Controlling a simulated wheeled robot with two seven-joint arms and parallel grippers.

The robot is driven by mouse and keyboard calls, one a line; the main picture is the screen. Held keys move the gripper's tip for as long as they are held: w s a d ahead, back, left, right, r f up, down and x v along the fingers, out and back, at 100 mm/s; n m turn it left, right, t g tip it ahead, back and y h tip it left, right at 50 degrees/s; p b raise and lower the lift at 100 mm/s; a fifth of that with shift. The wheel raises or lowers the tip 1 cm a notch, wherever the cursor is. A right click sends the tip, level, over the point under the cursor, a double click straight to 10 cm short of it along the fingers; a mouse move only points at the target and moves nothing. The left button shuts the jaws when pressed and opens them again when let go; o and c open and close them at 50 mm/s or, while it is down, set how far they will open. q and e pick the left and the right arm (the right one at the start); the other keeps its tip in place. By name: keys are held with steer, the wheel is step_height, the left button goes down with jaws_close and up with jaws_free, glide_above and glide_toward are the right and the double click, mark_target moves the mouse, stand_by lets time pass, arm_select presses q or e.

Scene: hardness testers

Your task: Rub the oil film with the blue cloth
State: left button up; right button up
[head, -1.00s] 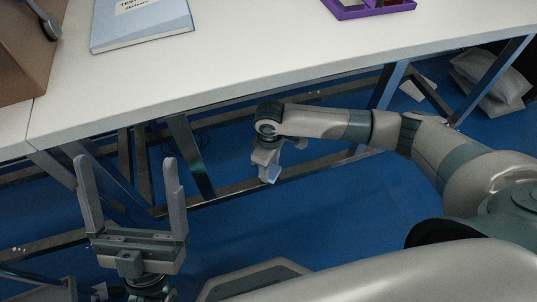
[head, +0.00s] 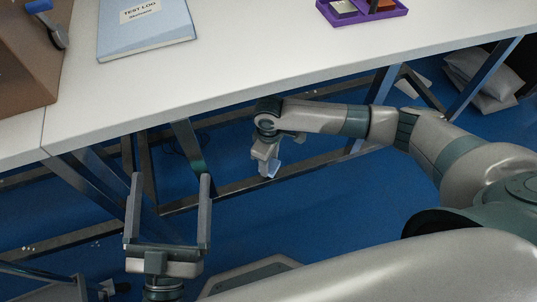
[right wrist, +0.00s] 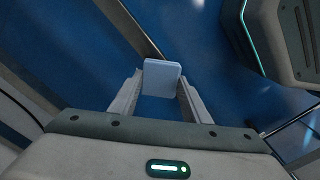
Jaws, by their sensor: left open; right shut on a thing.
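My right gripper (right wrist: 160,90) is shut on a small light-blue folded piece, the blue cloth (right wrist: 161,74), in the right wrist view. The cloth sticks out between the two fingertips. In the head view the cloth (head: 273,168) shows small below the right wrist, lower than the table's front edge, over the blue floor. My left gripper (head: 171,185) is open and empty, fingers pointing up in the picture, in front of the table's underframe. No oil film is visible in these views.
The white table (head: 250,65) spans the top of the head view. On it are a light-blue test log book (head: 145,28), a purple tray (head: 362,14) and a brown box (head: 28,60) with a blue-handled item. Metal legs and braces stand below. Pale sacks (head: 480,78) lie underneath at right.

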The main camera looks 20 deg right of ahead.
steer(key=shift+r+p, duration=0.3)
steer(key=shift+r, duration=0.05)
steer(key=shift+r+p, duration=0.2)
steer(key=shift+p, duration=0.1)
steer(key=shift+r+p, duration=0.35)
steer(key=shift+p, duration=0.05)
steer(key=shift+r+p, duration=0.35)
steer(key=shift+p, duration=0.1)
arm_select(q)
step_height(320, 180, down, 12)
steer(key=a+g+y, duration=0.2)
steer(key=g, duration=0.5)
steer(key=shift+a+f+y+p, duration=0.15)
steer(key=shift+a+y+p, duration=0.15)
steer(key=shift+y, duration=0.1)
arm_select(e)
steer(key=shift+r, duration=0.2)
arm_select(q)
steer(key=shift+s, duration=0.1)
arm_select(e)
steer(key=shift+s, duration=0.15)
